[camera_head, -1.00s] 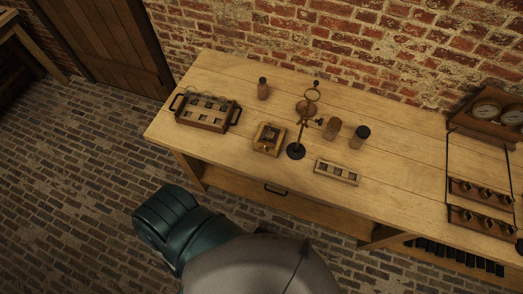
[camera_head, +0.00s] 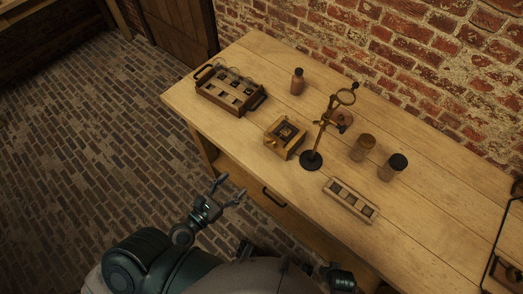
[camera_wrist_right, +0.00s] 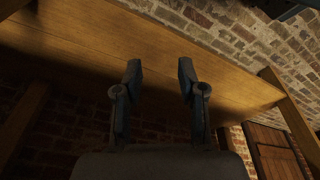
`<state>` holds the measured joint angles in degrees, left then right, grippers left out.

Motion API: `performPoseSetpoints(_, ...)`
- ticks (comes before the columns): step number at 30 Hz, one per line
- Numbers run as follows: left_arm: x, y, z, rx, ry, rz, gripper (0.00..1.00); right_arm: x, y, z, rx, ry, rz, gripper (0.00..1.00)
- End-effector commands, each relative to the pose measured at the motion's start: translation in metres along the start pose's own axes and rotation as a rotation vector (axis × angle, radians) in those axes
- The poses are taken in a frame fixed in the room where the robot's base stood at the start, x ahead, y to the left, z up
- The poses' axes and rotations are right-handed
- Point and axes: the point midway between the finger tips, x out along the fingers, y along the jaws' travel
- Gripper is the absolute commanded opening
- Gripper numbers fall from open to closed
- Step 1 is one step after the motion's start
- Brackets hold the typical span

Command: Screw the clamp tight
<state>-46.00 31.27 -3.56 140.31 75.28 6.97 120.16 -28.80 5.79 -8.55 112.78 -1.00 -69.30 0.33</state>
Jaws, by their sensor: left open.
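A stand with a round black base (camera_head: 311,160) is upright on the bench. Its brass-coloured rod carries a clamp (camera_head: 327,121) and, higher up, a round ring (camera_head: 346,97). The clamp's screw is too small to make out clearly. My left gripper (camera_head: 232,186) is open and empty, in front of the bench's front edge and well short of the stand. My right gripper (camera_wrist_right: 160,69) shows in the right wrist view with its two fingers apart and nothing between them, below the bench's underside. The clamp is not in that view.
The wooden bench (camera_head: 400,230) holds a wooden tray (camera_head: 225,98), a small brass-edged box (camera_head: 285,138), a slotted block (camera_head: 350,200), a brown bottle (camera_head: 297,82) and two jars (camera_head: 363,147), (camera_head: 392,167) around the stand. The bench's front edge lies between my grippers and these things.

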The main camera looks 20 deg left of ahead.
Motion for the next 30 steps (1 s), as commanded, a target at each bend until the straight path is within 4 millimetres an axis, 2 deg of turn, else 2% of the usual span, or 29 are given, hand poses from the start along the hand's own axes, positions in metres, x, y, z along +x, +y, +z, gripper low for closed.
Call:
performPoseSetpoints(5, 0.005, -0.003, 0.01, -0.035, -0.016, 0.001, 0.69, 0.007, 0.001, 0.003, -0.001, -0.003, -0.003, 0.4)
performPoseSetpoints(14, 0.039, -0.007, 0.013, -0.028, -0.017, 0.002, 0.69, 0.055, 0.002, 0.032, -0.007, -0.023, -0.009, 0.4)
performPoseSetpoints(18, 0.061, -0.007, 0.014, -0.029, -0.016, 0.001, 0.69, 0.076, 0.001, 0.051, -0.01, -0.033, -0.01, 0.4)
performPoseSetpoints(22, 0.093, -0.005, 0.015, -0.03, -0.018, 0.001, 0.69, 0.091, -0.001, 0.072, -0.014, -0.044, -0.009, 0.4)
performPoseSetpoints(30, 0.149, -0.005, 0.011, -0.03, -0.014, -0.001, 0.69, 0.106, -0.002, 0.094, -0.018, -0.052, -0.009, 0.4)
